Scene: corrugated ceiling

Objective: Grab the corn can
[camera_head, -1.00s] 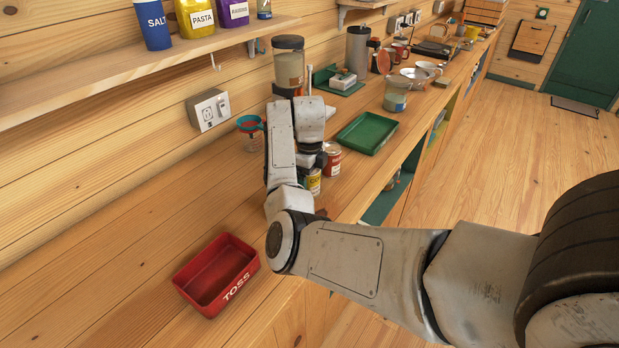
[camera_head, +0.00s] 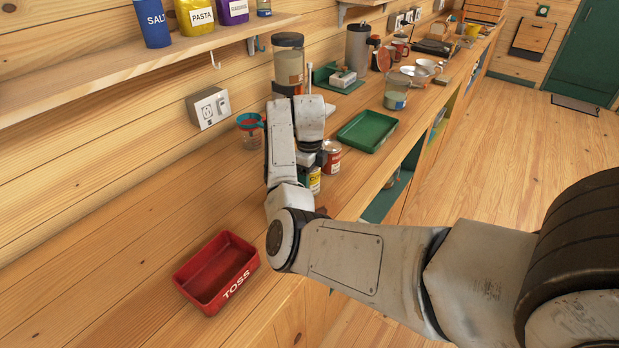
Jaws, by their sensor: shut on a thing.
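My gripper (camera_head: 306,162) points down over the counter, partly hidden by my own arm. It is shut on a can with a yellow and dark green label (camera_head: 314,179), which I take for the corn can. Only part of this can shows below the gripper, and its label is too small to read. The can looks upright and at or very near the counter top; I cannot tell if it touches. A red and white can (camera_head: 332,158) stands just to the right of the gripper, close beside it.
A red TOSS tray (camera_head: 244,281) sits on the near counter (camera_head: 120,262). A green tray (camera_head: 384,133) lies behind the cans. A measuring cup (camera_head: 250,138) stands left of the arm by the wall. A tall jar (camera_head: 289,62) stands behind. The counter's front edge is to the right.

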